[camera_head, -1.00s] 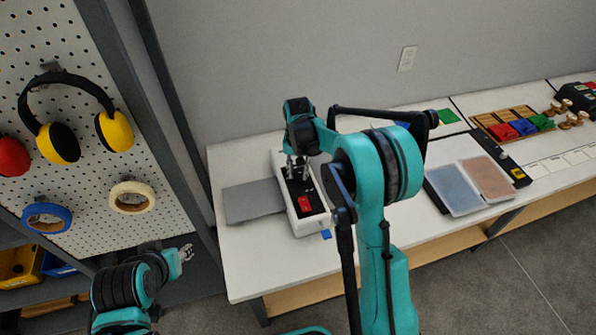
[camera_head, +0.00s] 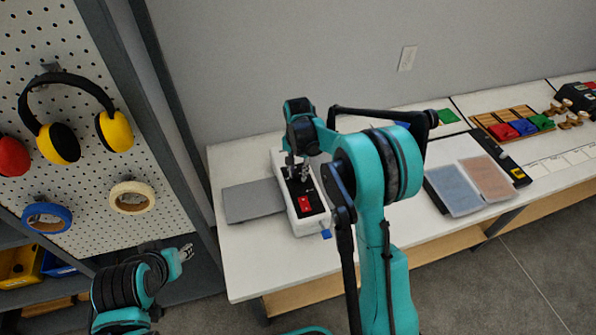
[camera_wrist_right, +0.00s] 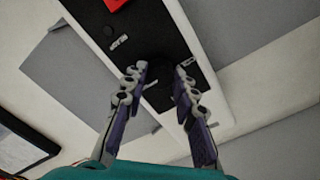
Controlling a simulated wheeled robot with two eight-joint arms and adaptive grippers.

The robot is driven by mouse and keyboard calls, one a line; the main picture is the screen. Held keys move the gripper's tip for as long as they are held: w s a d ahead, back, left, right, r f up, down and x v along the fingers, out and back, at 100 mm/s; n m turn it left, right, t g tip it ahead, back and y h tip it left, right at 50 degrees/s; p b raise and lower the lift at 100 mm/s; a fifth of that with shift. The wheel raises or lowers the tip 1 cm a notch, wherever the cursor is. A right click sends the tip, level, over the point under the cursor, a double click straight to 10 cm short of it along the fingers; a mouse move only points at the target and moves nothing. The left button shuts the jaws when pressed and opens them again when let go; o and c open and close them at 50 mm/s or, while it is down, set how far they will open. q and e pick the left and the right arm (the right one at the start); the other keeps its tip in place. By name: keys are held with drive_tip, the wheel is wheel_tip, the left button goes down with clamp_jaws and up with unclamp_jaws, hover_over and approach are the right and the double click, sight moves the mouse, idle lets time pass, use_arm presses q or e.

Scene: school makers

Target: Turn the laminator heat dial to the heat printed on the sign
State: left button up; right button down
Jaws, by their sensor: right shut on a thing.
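The laminator (camera_head: 284,170) is a long white body with a black top panel and a red switch (camera_head: 305,204), standing on the white table. My right gripper (camera_head: 297,177) is over the rear part of that panel, pointing down. In the right wrist view its two fingers (camera_wrist_right: 160,84) are on either side of the dark heat dial (camera_wrist_right: 160,98), shut on it. The dial is black on black, so its setting cannot be read. A white panel with a black edge (camera_wrist_right: 20,152) shows in that view; no print is legible. My left gripper (camera_head: 187,252) is low at left, away from the laminator.
A grey sheet (camera_head: 252,201) lies left of the laminator. Blue and pink panels (camera_head: 470,185) and a wooden rack with coloured blocks (camera_head: 515,124) are further right. A pegboard (camera_head: 85,175) with earmuffs and tape rolls stands at left. My right arm hides part of the table.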

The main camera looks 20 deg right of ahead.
sight(298, 174)
drive_tip(key=c, duration=1.2)
unclamp_jaws()
drive_tip(key=shift+r, duration=0.15)
wheel_tip(298, 174, up, 12)
